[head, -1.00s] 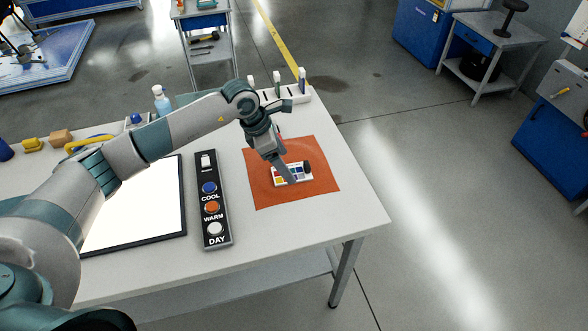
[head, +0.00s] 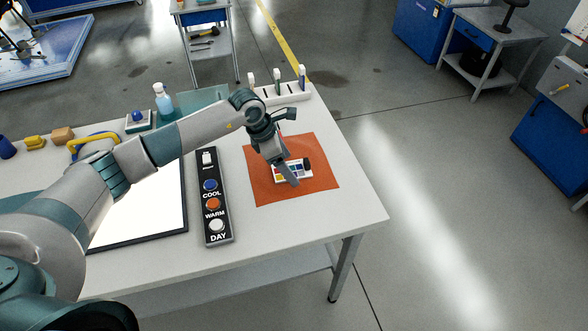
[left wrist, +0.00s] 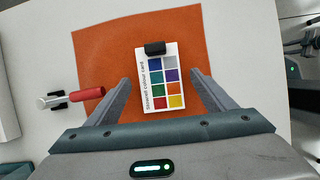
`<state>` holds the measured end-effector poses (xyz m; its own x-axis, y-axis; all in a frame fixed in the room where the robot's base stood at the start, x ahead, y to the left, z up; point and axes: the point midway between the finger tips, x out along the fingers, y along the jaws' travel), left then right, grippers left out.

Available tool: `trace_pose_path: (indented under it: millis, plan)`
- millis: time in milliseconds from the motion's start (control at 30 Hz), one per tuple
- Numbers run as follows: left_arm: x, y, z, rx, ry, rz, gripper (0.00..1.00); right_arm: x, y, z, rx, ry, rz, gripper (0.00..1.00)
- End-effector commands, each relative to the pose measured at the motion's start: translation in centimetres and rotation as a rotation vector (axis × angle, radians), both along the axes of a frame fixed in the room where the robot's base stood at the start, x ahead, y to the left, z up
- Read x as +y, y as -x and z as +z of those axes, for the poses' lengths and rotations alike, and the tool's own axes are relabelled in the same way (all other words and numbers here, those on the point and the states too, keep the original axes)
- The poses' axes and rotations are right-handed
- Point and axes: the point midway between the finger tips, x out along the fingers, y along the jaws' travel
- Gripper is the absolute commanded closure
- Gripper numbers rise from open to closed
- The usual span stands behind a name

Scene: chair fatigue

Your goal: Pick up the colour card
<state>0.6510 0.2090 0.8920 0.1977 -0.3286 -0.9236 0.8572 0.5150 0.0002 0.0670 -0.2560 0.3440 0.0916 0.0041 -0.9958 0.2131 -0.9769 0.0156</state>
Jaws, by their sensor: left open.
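The colour card (head: 281,174) lies on an orange cloth (head: 324,176) on the table. In the left wrist view the card (left wrist: 173,88) is white with rows of coloured squares and a black block (left wrist: 155,47) at its far end. My left gripper (head: 292,178) is above the card in the head view and partly hides it. In the left wrist view the gripper (left wrist: 160,84) is open, with one finger on each side of the card and visible gaps between. My right gripper is not in view.
A button panel (head: 213,194) marked COOL, WARM and DAY lies left of the cloth, beside a bright white panel (head: 150,212). A white rack (head: 285,95) stands behind. A red-handled tool (left wrist: 86,94) lies near the cloth's left edge in the wrist view.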

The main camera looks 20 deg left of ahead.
Motion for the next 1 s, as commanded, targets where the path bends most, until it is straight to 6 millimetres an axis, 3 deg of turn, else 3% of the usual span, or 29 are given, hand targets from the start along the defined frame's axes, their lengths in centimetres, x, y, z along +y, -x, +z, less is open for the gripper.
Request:
trace_pose_path:
  millis: [267, 433, 467, 900, 1000]
  plan:
    - [0.01, 0.01, -0.2, 0.0, 0.0, 0.0, 0.26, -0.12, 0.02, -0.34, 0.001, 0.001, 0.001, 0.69]
    - [0.01, 0.02, -0.18, 0.001, -0.001, 0.0, 0.66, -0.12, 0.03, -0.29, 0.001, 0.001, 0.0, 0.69]
    - [0.01, 0.02, -0.19, 0.001, -0.001, 0.0, 0.69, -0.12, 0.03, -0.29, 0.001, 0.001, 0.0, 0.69]
    - [0.01, 0.02, 0.14, 0.001, -0.001, 0.0, 0.69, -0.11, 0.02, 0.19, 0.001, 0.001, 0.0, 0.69]
    - [0.03, -0.06, 0.6, -0.002, -0.001, 0.0, 0.69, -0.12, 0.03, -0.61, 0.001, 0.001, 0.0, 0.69]
